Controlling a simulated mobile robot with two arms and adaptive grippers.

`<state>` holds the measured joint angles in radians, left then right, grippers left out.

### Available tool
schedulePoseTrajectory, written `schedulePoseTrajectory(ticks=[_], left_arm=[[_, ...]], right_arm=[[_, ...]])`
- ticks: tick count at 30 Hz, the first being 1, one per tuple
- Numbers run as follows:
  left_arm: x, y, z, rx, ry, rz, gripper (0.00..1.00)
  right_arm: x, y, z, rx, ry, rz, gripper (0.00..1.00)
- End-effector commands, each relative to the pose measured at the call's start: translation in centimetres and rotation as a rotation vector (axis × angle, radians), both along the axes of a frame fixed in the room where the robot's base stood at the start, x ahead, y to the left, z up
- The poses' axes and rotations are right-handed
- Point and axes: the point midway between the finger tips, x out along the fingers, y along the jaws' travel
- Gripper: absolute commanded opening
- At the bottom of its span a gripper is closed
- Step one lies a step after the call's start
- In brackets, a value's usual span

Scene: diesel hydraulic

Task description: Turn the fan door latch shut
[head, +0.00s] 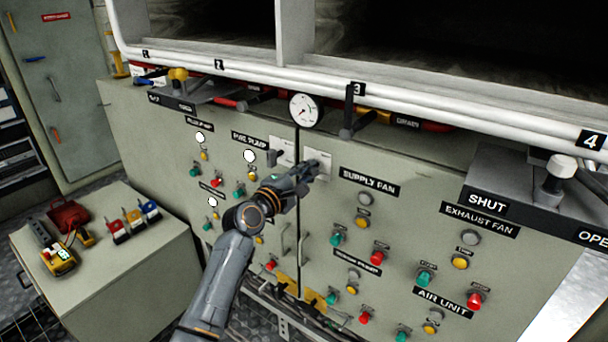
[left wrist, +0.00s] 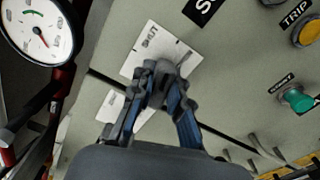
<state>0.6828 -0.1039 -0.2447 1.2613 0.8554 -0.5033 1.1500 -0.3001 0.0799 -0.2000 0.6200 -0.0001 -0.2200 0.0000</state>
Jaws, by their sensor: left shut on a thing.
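The fan door latch (head: 320,158) is a small dark handle on a white plate, on the cabinet door left of the SUPPLY FAN label. Its white plate (left wrist: 146,48) shows behind the fingers in the left wrist view. My left gripper (head: 309,171) is at this latch with its fingers closed around the handle. In the left wrist view the gripper (left wrist: 164,88) covers much of the dark handle, so its exact angle is hard to read. My right gripper is not in view.
A second latch (head: 272,158) on a white plate sits across the door seam. A round gauge (head: 306,111) is just above. Buttons and lamps cover the doors, including a red button (head: 377,257). A side cabinet (head: 110,260) holding padlocks stands at left.

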Motion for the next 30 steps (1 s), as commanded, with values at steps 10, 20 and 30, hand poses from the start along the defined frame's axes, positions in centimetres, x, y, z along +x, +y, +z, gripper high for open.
schedulePoseTrajectory(ticks=[10,20,30], left_arm=[[-0.02,-0.07,-0.05,-0.447,0.326,-0.001,0.00],[-0.01,-0.02,-0.08,-0.446,0.327,-0.001,0.33],[0.02,-0.01,-0.04,-0.444,0.324,0.000,0.33]], right_arm=[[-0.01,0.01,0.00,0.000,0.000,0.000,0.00],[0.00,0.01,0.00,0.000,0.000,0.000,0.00],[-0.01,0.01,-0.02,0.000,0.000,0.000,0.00]])
